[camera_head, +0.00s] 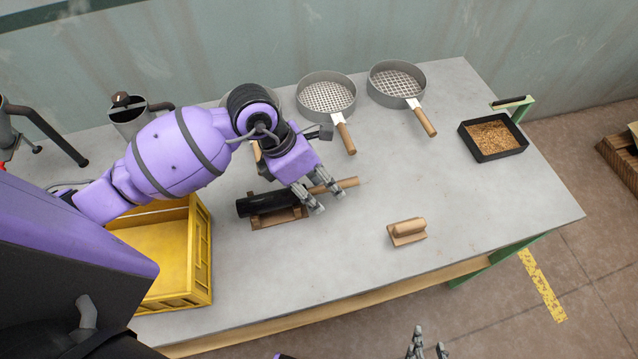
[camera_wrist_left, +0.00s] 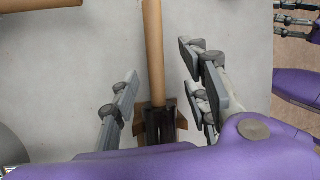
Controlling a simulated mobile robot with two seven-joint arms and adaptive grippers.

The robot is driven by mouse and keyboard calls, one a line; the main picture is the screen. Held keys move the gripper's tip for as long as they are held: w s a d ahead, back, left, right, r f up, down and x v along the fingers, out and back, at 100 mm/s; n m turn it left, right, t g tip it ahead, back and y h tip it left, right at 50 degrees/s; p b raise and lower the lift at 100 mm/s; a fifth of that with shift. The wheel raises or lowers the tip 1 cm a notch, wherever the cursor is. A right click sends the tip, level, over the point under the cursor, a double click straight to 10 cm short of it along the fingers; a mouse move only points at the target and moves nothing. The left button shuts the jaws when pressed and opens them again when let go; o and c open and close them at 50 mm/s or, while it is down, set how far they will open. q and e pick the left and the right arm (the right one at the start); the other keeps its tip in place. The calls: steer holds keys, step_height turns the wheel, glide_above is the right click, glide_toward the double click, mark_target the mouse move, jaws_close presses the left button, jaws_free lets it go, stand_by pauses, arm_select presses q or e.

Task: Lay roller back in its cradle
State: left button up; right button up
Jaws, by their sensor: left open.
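The roller (camera_head: 262,204) is a black cylinder with a long wooden handle, lying on a low brown wooden cradle (camera_head: 280,221) at mid-table. My left gripper (camera_head: 328,201) is open over the handle side of the roller. In the left wrist view the open fingers (camera_wrist_left: 160,82) stand on either side of the handle (camera_wrist_left: 153,45), with visible gaps. The dark roller end and the cradle (camera_wrist_left: 140,122) show below, partly hidden by my wrist. My right gripper (camera_head: 427,346) is low at the bottom edge, off the table front, fingers apart and empty.
A yellow crate (camera_head: 203,255) stands left of the cradle. A wooden block with a grip (camera_head: 407,232) lies to the right. Sieves with wooden handles (camera_head: 326,97) (camera_head: 397,83) are at the back. A black tray of grain (camera_head: 495,155) is far right.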

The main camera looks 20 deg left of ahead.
arm_select(q)
steer(key=v, duration=1.2)
